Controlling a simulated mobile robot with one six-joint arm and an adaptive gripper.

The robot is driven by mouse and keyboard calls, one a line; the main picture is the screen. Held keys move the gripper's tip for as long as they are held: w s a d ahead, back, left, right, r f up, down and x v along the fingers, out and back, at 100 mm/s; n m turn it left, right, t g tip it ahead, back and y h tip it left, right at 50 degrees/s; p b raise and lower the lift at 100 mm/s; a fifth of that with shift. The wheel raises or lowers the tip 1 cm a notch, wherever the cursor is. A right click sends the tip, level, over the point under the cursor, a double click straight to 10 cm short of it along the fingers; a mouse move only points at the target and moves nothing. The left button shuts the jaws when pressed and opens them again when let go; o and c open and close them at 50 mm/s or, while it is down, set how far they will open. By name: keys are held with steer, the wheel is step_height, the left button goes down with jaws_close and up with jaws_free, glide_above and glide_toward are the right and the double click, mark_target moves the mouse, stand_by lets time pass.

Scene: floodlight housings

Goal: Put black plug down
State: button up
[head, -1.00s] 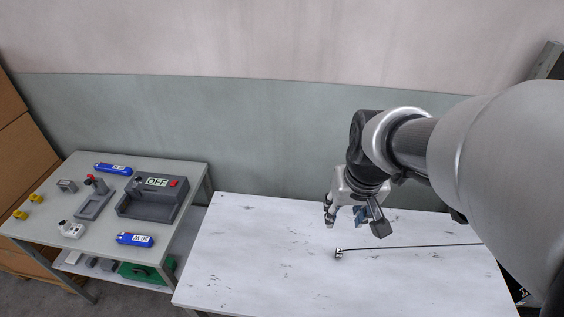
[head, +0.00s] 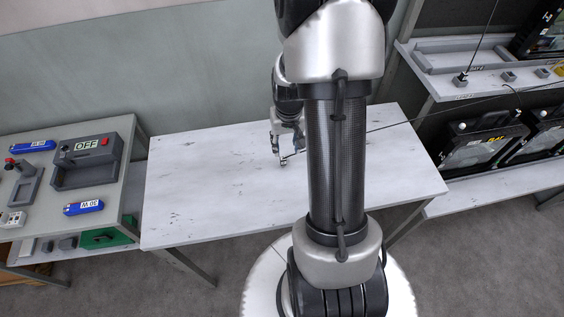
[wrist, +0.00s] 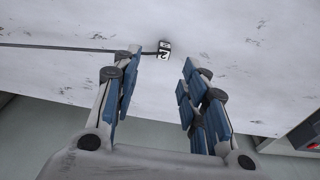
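The black plug (head: 283,162) lies on the white table. In the wrist view the plug (wrist: 164,47) shows as a small dark piece with a white label marked "2". Its thin dark cable (wrist: 60,47) runs off to the left there, and to the right behind my arm in the head view. My gripper (wrist: 162,58) is open, with its blue-padded fingers apart and nothing held between them. The plug lies just beyond the fingertips, around the middle of the gap. In the head view my gripper (head: 281,148) is small and close above the plug.
A left bench holds a grey box with an OFF display (head: 87,160) and blue cylinders (head: 84,207). The table left of my gripper is clear.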

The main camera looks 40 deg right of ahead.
mark_target(283, 158)
steer(key=f, duration=0.2)
steer(key=w+f+b, duration=0.1)
steer(key=f, duration=0.2)
steer(key=f+b, duration=0.1)
steer(key=f, duration=0.2)
steer(key=shift+w, duration=0.25)
steer(key=shift+r, duration=0.1)
steer(key=shift+c, duration=0.5)
jaws_close()
steer(key=shift+r, duration=0.1)
